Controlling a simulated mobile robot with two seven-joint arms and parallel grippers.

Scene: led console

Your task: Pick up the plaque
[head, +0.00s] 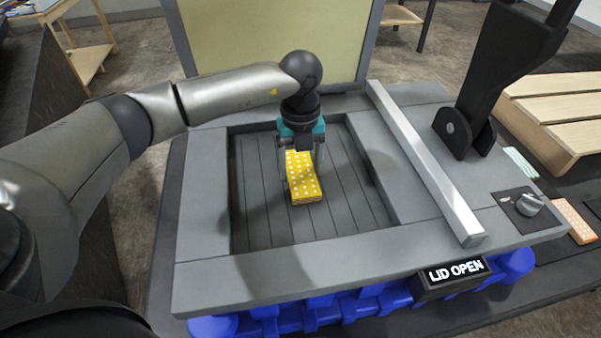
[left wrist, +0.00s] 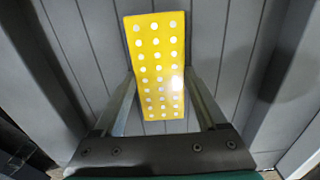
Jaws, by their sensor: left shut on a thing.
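The plaque (head: 303,180) is a yellow block with rows of white dots. It is in the recessed, slatted grey bay of the console, under my left gripper (head: 301,168). In the left wrist view the plaque (left wrist: 158,65) lies between the two fingers, and my left gripper (left wrist: 160,95) is shut on it. I cannot tell whether the plaque touches the bay floor. My right gripper is not in view.
A raised grey frame (head: 205,210) surrounds the bay. A light metal bar (head: 425,165) lies to its right, beside a black upright bracket (head: 480,100). A sign (head: 455,273) reads "LID OPEN". A small knob (head: 530,204) sits at the right. The open lid panel (head: 275,35) stands behind.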

